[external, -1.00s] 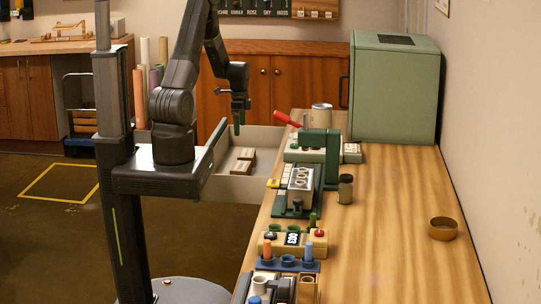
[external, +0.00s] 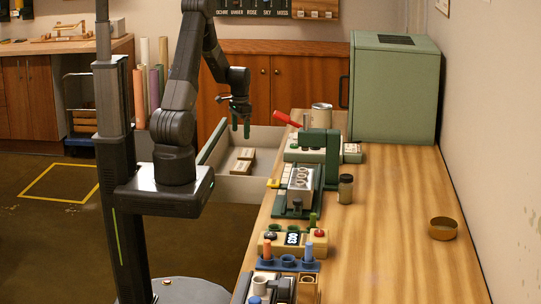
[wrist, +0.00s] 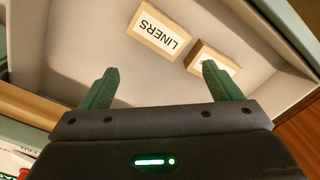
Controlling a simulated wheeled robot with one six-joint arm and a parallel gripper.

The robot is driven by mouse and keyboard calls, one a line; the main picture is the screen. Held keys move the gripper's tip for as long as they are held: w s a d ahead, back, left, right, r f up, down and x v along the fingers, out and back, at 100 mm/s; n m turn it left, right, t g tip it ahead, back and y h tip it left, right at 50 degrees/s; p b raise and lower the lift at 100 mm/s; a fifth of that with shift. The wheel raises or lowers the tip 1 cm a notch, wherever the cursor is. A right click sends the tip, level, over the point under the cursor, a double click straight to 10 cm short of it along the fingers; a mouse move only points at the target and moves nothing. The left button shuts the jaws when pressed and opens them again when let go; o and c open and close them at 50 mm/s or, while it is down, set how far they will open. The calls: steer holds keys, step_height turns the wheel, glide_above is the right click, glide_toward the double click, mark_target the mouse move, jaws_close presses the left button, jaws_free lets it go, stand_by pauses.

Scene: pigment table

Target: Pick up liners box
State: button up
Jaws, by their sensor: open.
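The liners box (wrist: 160,29) is a small tan box with a white label reading LINERS, lying in the open drawer in the wrist view. In the external view two small tan boxes lie in the drawer, and I cannot tell which is the liners box. My gripper (external: 241,128) is above the drawer, its green fingers pointing down. In the wrist view my gripper (wrist: 160,88) is open and empty, its fingers spread apart, with the liners box beyond the gap between them.
A second tan box (wrist: 206,58) lies beside the liners box, partly behind the right finger. The grey drawer (external: 258,139) has raised walls. The wooden table (external: 390,220) on the right carries several devices, a small jar (external: 345,189) and a green cabinet (external: 393,90).

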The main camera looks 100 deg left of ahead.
mark_target(241, 166)
steer(key=f+n+b, duration=0.6)
steer(key=f, duration=0.1)
steer(key=f+n+b, duration=0.3)
steer(key=f+n, duration=0.1)
steer(key=shift+d, duration=0.4)
steer(key=shift+a+f, duration=0.15)
steer(key=shift+f, duration=1.2)
steer(key=shift+a+f, duration=0.1)
steer(key=shift+f, duration=1.25)
steer(key=c, duration=1.2)
steer(key=shift+o, duration=0.2)
steer(key=shift+r, duration=0.15)
